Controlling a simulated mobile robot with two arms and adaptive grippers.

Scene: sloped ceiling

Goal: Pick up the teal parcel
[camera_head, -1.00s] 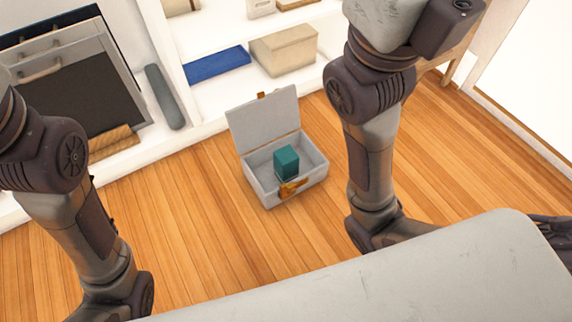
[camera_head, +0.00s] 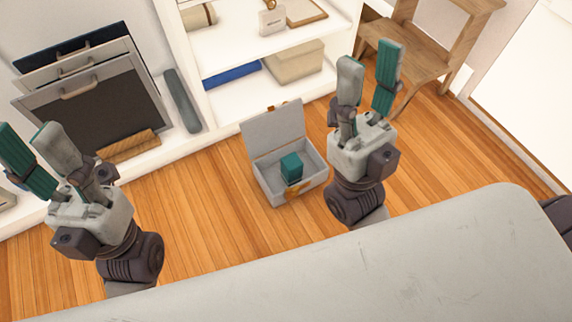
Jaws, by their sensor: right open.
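The teal parcel (camera_head: 291,167) is a small box standing inside an open grey box (camera_head: 270,186) on the wooden floor. The grey box's lid (camera_head: 273,131) is raised at the back, and an orange-brown clasp is on its front. My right gripper (camera_head: 367,75) is open and empty, pointing up, to the right of the grey box and apart from it. My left gripper (camera_head: 30,152) points up at the far left, far from the parcel, with its fingers apart and nothing between them.
A white shelf (camera_head: 229,101) behind holds a blue item (camera_head: 232,75) and a beige box (camera_head: 295,63). A wooden chair (camera_head: 414,65) stands at the back right. A grey cylinder (camera_head: 182,100) leans at the left. Floor left of the grey box is clear.

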